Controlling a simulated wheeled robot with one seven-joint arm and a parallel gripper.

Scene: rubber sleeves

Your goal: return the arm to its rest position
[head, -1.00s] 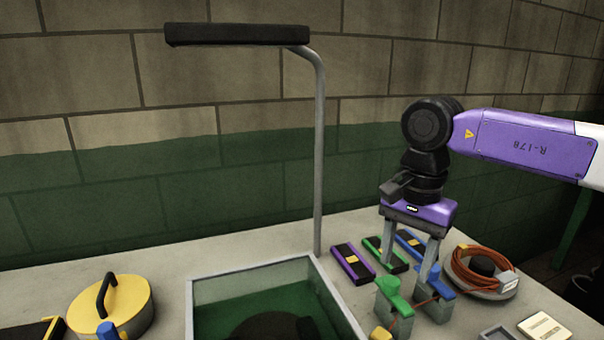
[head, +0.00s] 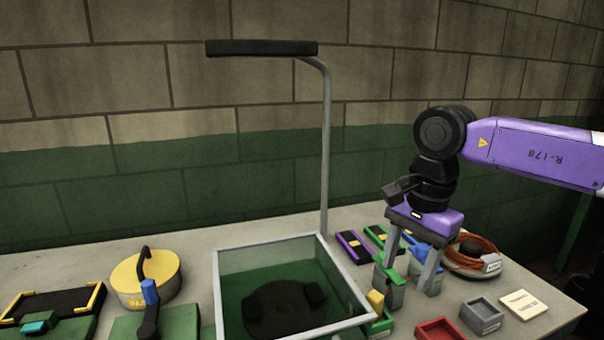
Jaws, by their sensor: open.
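My gripper (head: 408,275), on the purple arm (head: 535,155) that comes in from the right, points down over the right part of the table. Its two grey fingers are apart, with nothing seen held between them.
A glass-sided box (head: 221,285) with a lamp post (head: 326,150) behind it stands left of my gripper.

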